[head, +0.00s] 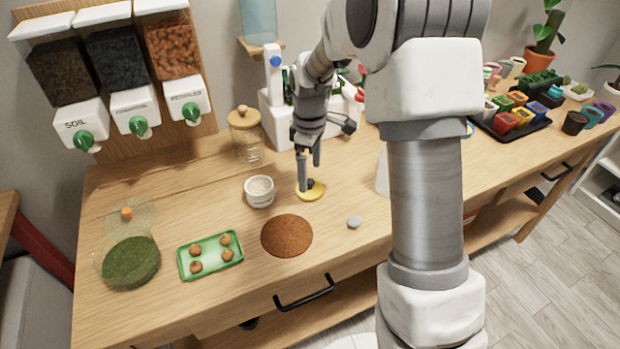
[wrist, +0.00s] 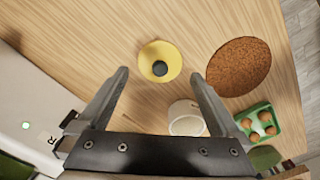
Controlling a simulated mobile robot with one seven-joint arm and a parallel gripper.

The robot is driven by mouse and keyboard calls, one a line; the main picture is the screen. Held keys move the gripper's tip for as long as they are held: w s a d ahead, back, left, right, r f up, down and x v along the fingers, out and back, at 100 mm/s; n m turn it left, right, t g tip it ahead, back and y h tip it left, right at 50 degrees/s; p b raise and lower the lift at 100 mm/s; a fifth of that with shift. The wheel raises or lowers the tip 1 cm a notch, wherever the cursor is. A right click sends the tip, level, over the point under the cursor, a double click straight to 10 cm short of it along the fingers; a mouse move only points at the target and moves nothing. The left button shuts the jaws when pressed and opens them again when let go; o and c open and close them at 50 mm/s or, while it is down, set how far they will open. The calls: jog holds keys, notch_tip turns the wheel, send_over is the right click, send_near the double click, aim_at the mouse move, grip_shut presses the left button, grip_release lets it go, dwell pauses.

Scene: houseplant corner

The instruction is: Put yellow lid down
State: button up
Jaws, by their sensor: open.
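The yellow lid (head: 314,192) lies on the wooden table, just right of a small white jar (head: 259,191). It is round with a dark knob in its middle. In the wrist view the lid (wrist: 160,61) lies beyond and between my two spread fingers. My gripper (head: 309,172) is open and is over the lid in the head view. The fingers (wrist: 160,85) show apart with nothing between them. The white jar (wrist: 186,117) stands near one finger in the wrist view and appears open at the top.
A brown round mat (head: 287,236), a green tray with brown balls (head: 211,255), a grey disc (head: 355,222) and a moss-filled container (head: 131,262) are in front. A glass jar (head: 246,135) and dispensers (head: 136,112) stand behind. Bare table lies left of the white jar.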

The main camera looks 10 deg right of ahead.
aim_at(310, 180)
jog(key=s+r+m+t, duration=0.15)
jog(key=s+r, duration=0.25)
jog(key=r, duration=0.9)
jog(key=s+r+m+t, duration=0.2)
jog(key=s+m, duration=0.3)
jog(key=s, duration=0.5)
jog(key=s+r+m+t, duration=0.2)
jog(key=s+r+m, duration=0.2)
jog(key=s, duration=0.7)
jog(key=shift+s+m+p, duration=0.15)
jog(key=shift+m+p, duration=0.2)
jog(key=shift+p, duration=0.05)
